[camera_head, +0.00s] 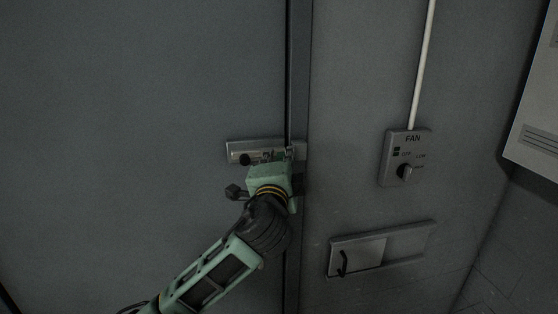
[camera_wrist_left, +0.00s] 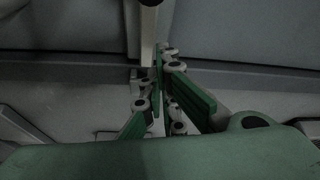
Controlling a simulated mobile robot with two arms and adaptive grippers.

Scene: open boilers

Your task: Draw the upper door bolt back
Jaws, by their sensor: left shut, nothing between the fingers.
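The upper door bolt (camera_head: 236,148) is a pale metal plate with a dark round knob, fixed across the door's edge in the head view. My left gripper (camera_head: 278,155) is in front of the bolt's right part, just right of the knob, and hides some of it. In the left wrist view, my left gripper (camera_wrist_left: 160,58) has its green fingers closed together and empty, close to a pale bar (camera_wrist_left: 147,45) of the bolt. I cannot tell whether the fingertips touch it. My right gripper is not in view.
The grey door (camera_head: 130,110) fills the left side, with its frame (camera_head: 299,60) beside it. To the right, a fan switch box (camera_head: 390,170) and a sliding hatch plate (camera_head: 405,245) are on the wall. A white cabinet (camera_head: 535,110) is at the far right.

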